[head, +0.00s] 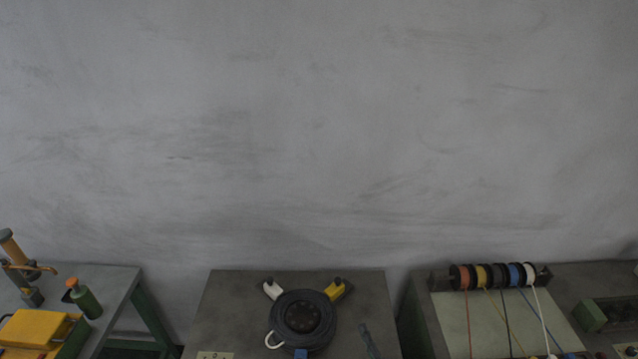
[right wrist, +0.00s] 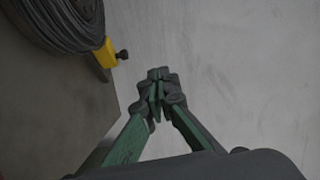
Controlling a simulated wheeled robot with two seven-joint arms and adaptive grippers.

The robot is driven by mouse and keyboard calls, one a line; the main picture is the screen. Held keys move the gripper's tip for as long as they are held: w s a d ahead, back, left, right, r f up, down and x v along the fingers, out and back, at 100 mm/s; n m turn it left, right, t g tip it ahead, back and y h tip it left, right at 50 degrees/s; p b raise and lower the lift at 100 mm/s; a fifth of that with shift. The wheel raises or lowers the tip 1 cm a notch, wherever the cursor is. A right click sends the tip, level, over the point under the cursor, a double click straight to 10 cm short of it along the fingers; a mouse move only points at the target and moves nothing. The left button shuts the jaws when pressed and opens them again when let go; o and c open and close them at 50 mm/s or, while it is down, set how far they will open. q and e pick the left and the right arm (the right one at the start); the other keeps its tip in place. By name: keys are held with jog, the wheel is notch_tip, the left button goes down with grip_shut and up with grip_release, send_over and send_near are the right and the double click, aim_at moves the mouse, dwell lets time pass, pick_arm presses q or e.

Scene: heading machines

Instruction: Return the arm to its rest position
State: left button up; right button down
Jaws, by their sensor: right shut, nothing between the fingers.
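My right gripper (right wrist: 158,85) shows in the right wrist view, its green fingers and dark tips closed together with nothing between them. It is over or beside the edge of a dark table, and the grey surface lies behind it. A yellow-ended piece (right wrist: 108,52) and a dark coil (right wrist: 65,20) are to its upper left, apart from it. In the head view a narrow bluish-grey shape (head: 369,341) lies right of the coil; I cannot tell whether it is my gripper. My left gripper is in neither view.
The middle table (head: 235,300) bears the dark round coil (head: 303,318) with a white and a yellow end. The right table has a rack of coloured spools (head: 492,275) with hanging cords. The left table has a green bottle (head: 85,300) and a yellow block (head: 35,328). Gaps separate the tables.

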jog(key=s+d+f+n+g, duration=0.3)
jog(key=s+n+g, duration=0.1)
jog(key=s+n, duration=0.25)
jog(key=s+d+f+n+g, duration=0.3)
jog(key=s+d+n+g, duration=0.15)
jog(key=s, duration=0.35)
jog(key=s+d+n+g+h, duration=0.3)
jog(key=s+d+g+h, duration=0.3)
jog(key=s+d, duration=0.95)
jog(key=s+a+f+b, duration=0.15)
jog(key=f+b, duration=0.25)
jog(key=f, duration=1.5)
jog(key=s+a+f+b, duration=0.15)
jog(key=f+b, duration=0.35)
jog(key=f, duration=1.3)
pick_arm(q)
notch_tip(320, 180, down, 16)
jog(key=b, duration=0.7)
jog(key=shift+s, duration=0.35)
pick_arm(e)
jog(key=s+f+g, duration=0.1)
jog(key=s+f, duration=0.9)
jog(key=f, duration=0.3)
jog(key=s+f+n+g, duration=0.1)
jog(key=s+f, duration=0.9)
jog(key=f, duration=0.3)
jog(key=shift+a+f, duration=0.15)
jog(key=shift+f, duration=0.05)
